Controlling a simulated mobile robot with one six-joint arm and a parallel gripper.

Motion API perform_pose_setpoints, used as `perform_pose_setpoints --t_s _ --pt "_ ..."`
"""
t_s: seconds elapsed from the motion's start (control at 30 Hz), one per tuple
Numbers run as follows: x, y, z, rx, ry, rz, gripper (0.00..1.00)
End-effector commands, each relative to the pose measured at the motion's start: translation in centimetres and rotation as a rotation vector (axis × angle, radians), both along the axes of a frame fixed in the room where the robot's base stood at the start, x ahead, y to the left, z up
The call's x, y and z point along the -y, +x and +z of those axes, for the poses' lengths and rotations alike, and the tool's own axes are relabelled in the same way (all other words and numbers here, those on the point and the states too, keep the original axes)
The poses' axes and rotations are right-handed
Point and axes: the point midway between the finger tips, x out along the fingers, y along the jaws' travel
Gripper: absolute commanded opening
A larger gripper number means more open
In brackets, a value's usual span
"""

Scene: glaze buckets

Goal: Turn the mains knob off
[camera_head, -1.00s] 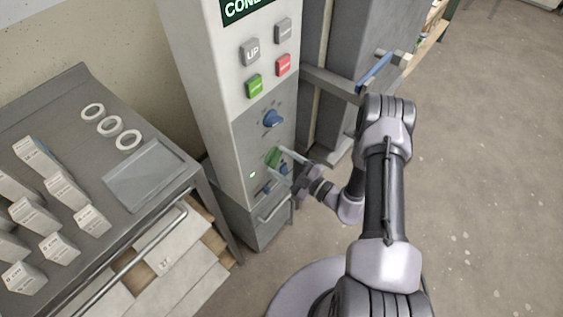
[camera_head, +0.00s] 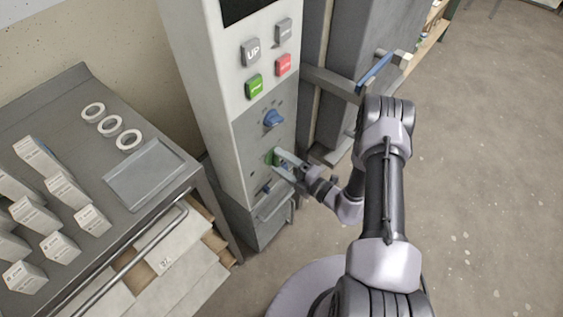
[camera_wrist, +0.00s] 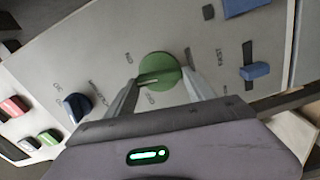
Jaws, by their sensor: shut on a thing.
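The green round knob (camera_wrist: 158,72) sits on the grey control panel, between the two fingers of my gripper (camera_wrist: 160,85) in the wrist view. My gripper is shut on it, one finger at each side. In the head view the green knob (camera_head: 271,157) shows partly behind my gripper (camera_head: 280,163), low on the panel of the upright cabinet. The knob's raised bar lies roughly level in the wrist view; the small lettering around it is too blurred to read surely. The display at the cabinet's top is dark.
A blue knob (camera_head: 273,118) is above the green one, with grey, red and green buttons higher up. A blue slider (camera_wrist: 255,71) is beside it in the wrist view. A metal table (camera_head: 75,85) with boxes and rings stands left. The floor at right is clear.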

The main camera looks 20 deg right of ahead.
Motion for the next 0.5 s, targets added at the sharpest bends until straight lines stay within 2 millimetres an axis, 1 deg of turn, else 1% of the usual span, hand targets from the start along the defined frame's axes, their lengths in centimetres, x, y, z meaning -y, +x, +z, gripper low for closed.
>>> perform_pose_setpoints --t_s 0.5 --pt "0.03 0.0 -0.26 0.284 -0.393 0.0 0.21"
